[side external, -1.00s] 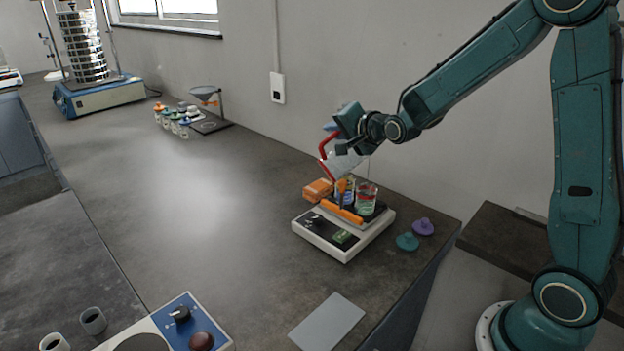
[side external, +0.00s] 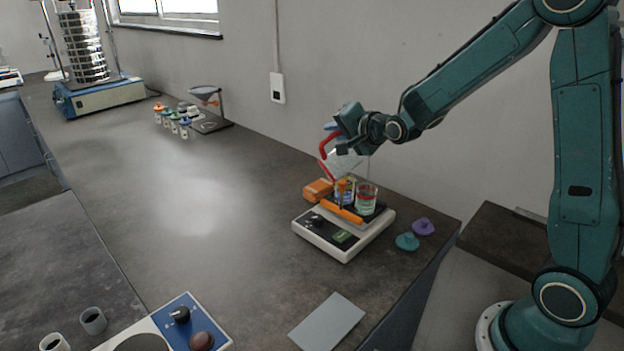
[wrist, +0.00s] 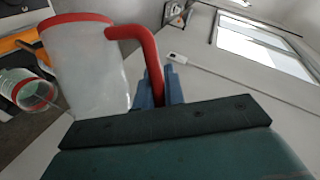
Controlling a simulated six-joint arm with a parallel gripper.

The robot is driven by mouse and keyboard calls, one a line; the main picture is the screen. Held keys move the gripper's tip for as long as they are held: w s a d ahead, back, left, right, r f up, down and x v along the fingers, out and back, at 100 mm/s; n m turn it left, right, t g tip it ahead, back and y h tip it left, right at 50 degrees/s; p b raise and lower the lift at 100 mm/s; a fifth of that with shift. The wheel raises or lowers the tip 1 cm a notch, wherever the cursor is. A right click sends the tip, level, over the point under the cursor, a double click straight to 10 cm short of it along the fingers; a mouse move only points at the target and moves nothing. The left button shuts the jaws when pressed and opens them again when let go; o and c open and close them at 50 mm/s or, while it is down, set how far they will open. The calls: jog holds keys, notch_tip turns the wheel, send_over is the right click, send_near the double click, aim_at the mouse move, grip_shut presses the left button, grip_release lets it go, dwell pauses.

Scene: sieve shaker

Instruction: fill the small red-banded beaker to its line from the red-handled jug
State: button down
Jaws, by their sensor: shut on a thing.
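The red-handled jug (side external: 343,162) is translucent white with a red rim. My gripper (side external: 341,135) is shut on its red handle and holds it tilted above the balance (side external: 328,241). The jug also fills the left of the wrist view (wrist: 88,70), with the handle (wrist: 150,60) running into my jaws. The small red-banded beaker (side external: 366,200) stands on the balance, to the right of and below the jug. It is clear, with greenish liquid low in it. In the wrist view the beaker (wrist: 36,92) sits at the left edge, beside the jug's rim. I cannot tell whether liquid is flowing.
An orange bar (side external: 341,211) crosses the balance beside a blue-and-orange item (side external: 345,190). An orange block (side external: 318,190) lies behind. Teal (side external: 407,241) and purple (side external: 424,227) lids lie right of the balance.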

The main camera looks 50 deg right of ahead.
jog(key=shift+r, duration=0.1)
jog(key=shift+w+a+n, duration=0.25)
jog(key=shift+a+n, duration=0.35)
jog(key=shift+w+a+n+g+h, duration=0.2)
jog(key=shift+n+g+h, duration=0.1)
jog(key=shift+h, duration=0.1)
jog(key=shift+a+n, duration=0.15)
jog(key=shift+n, duration=0.15)
jog(key=w+a+f+n+g+h, duration=0.2)
jog(key=w+a+f+n+h, duration=0.1)
jog(key=a+f+n+h, duration=0.1)
jog(key=shift+a+f+n+h+b, duration=0.35)
jog(key=shift+a+n, duration=0.35)
jog(key=shift+a, duration=0.55)
